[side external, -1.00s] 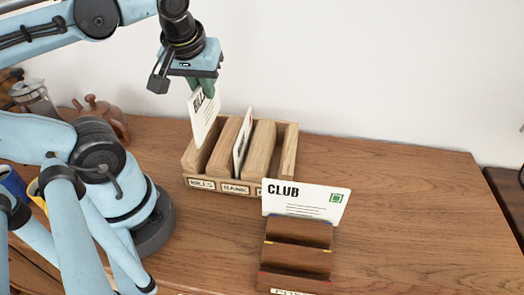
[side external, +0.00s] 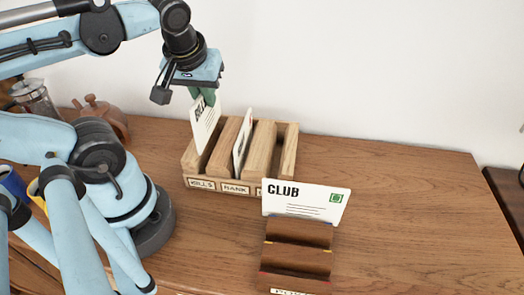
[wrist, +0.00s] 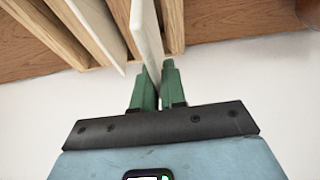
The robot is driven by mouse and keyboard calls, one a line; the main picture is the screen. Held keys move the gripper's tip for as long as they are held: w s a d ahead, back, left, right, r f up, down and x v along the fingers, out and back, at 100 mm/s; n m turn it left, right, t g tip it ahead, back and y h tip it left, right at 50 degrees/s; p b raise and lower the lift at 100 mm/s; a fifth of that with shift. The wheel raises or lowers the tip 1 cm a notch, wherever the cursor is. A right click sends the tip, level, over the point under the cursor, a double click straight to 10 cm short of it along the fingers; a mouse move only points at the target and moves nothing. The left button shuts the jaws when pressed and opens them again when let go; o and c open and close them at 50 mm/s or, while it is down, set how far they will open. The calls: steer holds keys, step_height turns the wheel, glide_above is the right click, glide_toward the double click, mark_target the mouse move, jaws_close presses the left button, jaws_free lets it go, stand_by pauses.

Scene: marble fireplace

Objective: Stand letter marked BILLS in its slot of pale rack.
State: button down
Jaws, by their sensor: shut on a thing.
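My gripper (side external: 205,97) is shut on the white BILLS letter (side external: 205,128), gripping its top edge. The letter is upright, slightly tilted in the side view, with its lower part in the leftmost slot of the pale rack (side external: 204,184), above the BILLS label. Whether it touches the slot floor is hidden. In the wrist view, the green fingertips (wrist: 153,82) pinch the letter (wrist: 147,32) between the rack's wooden walls. A second white letter (side external: 242,143) stands in the rack's BANK slot.
A dark stepped wooden rack (side external: 298,259) in front holds an upright CLUB letter (side external: 306,206). A brown teapot (side external: 104,116) and a glass press (side external: 35,99) stand at the back left. The wooden top is clear at right.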

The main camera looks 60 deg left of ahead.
mark_target(212, 130)
steer(key=shift+f, duration=1.25)
steer(key=shift+f, duration=0.65)
steer(key=shift+f, duration=0.85)
steer(key=shift+f, duration=0.35)
steer(key=shift+f, duration=0.75)
steer(key=c, duration=1.1)
jaws_free()
